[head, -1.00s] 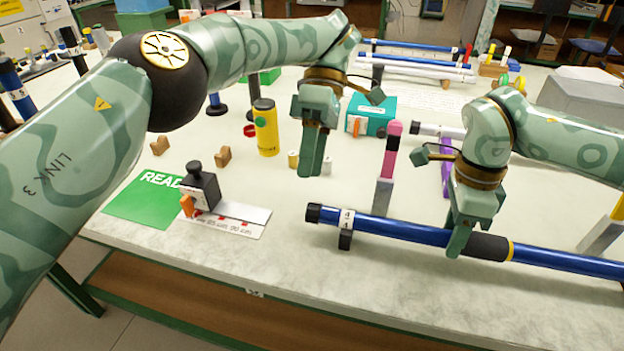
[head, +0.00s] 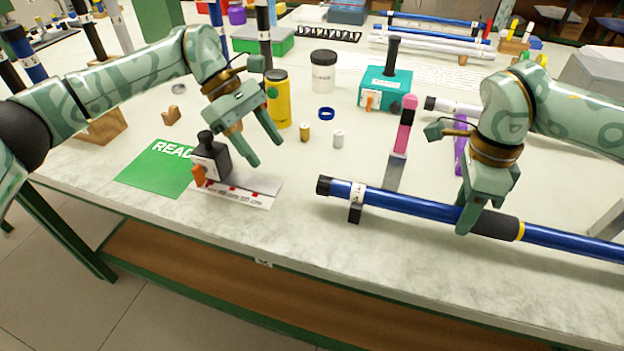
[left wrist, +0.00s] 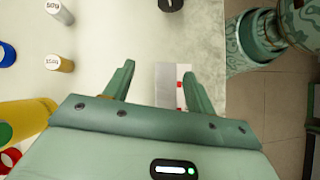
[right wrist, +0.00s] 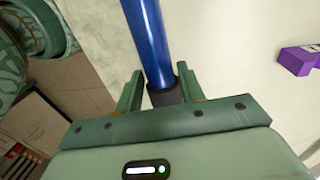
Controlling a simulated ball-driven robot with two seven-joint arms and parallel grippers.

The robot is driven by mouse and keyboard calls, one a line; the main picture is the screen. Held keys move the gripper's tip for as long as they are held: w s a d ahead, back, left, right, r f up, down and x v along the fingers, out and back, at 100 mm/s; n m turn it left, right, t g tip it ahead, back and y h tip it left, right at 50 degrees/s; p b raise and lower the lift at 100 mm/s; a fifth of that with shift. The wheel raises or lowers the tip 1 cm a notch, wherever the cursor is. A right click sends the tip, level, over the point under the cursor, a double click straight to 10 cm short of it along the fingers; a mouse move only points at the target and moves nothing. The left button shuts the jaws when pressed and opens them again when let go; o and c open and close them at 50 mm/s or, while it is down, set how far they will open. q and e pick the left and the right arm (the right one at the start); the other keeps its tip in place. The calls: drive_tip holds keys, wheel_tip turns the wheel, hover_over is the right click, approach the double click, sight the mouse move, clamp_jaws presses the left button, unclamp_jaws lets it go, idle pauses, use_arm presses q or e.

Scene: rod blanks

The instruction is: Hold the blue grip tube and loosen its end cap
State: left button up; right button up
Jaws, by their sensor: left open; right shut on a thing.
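The blue grip tube (head: 410,205) lies along the right front of the bench in the head view. Its black end cap (head: 324,186) is at the left end and looks seated. My right gripper (head: 478,225) is shut on the tube by its black sleeve (head: 497,228). The right wrist view shows the blue tube (right wrist: 148,40) and sleeve (right wrist: 165,96) between the fingers. My left gripper (head: 266,152) is open and empty above the bench, left of the cap and apart from it. Its spread fingers (left wrist: 157,72) show in the left wrist view.
A black support (head: 355,212) carries the tube near its cap. A yellow bottle (head: 278,105) and small weights (head: 305,132) stand behind.

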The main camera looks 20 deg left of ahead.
sight(318, 184)
use_arm(q)
drive_tip(key=a+r+t, duration=0.2)
drive_tip(key=a+t, duration=0.1)
drive_tip(key=s+a+r+t, duration=0.1)
drive_tip(key=a+r+t, duration=0.1)
drive_tip(key=a, duration=0.1)
drive_tip(key=a+r+n+t, duration=0.1)
drive_tip(key=a+r+t, duration=0.1)
drive_tip(key=a+t, duration=0.1)
drive_tip(key=shift+s+a+t+y, duration=0.1)
drive_tip(key=shift+s+t+y, duration=0.1)
drive_tip(key=shift+t+y, duration=0.1)
drive_tip(key=s+d+f+m+t+h, duration=0.1)
drive_tip(key=s+d+f+m+h, duration=0.3)
drive_tip(key=s+d, duration=0.65)
drive_tip(key=shift+n+y, duration=0.3)
drive_tip(key=x, duration=1.2)
drive_tip(key=shift+w+d, duration=0.2)
drive_tip(key=shift+w, duration=0.2)
drive_tip(key=shift+w+d+f, duration=0.25)
drive_tip(key=shift+w+d, duration=0.1)
drive_tip(key=shift+d, duration=0.05)
drive_tip(key=c, duration=1)
